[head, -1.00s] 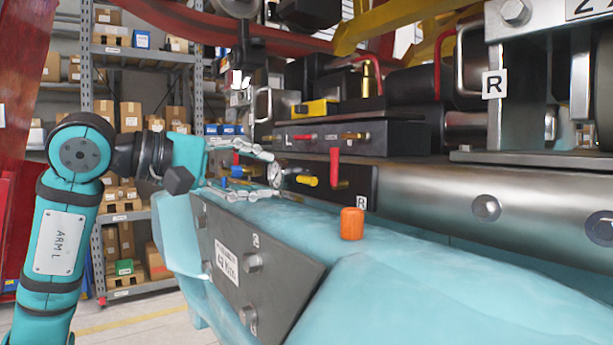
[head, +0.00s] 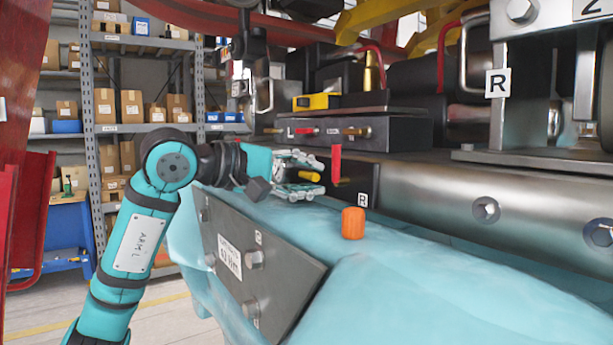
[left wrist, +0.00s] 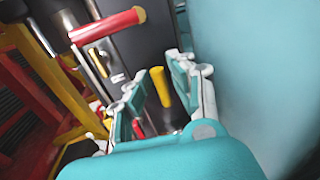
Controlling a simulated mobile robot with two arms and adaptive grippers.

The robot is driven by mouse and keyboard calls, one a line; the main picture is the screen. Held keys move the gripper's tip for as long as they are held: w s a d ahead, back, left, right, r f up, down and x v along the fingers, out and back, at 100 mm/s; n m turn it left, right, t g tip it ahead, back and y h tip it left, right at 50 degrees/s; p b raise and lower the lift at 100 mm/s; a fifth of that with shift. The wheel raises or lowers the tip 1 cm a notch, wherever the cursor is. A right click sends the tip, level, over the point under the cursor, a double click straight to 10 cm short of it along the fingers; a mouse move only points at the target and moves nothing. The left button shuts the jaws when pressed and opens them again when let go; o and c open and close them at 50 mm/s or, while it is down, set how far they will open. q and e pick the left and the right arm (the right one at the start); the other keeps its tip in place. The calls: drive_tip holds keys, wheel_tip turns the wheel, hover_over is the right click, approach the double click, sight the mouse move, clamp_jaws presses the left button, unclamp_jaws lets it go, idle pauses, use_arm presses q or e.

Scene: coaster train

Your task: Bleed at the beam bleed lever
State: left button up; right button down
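A short yellow lever handle (head: 309,176) sticks out beside the dark panel marked R on the beam; the left wrist view shows it upright (left wrist: 159,86). A red lever (head: 335,165) hangs from that panel, and a red handle also shows in the left wrist view (left wrist: 106,27). Which lever is the beam bleed lever I cannot tell. My left gripper (head: 320,177) is at the yellow handle, with one finger above and one below it. In the left wrist view its fingers (left wrist: 157,83) stand apart either side of the handle, without clear contact. My right gripper is not in view.
An orange cylinder (head: 353,223) stands on the teal casting (head: 400,270), right of my left gripper. Above the levers is a dark box marked L (head: 390,131). The steel beam (head: 440,195) runs right. Shelves with boxes (head: 150,128) stand behind.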

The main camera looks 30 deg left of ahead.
use_arm(q)
clamp_jaws()
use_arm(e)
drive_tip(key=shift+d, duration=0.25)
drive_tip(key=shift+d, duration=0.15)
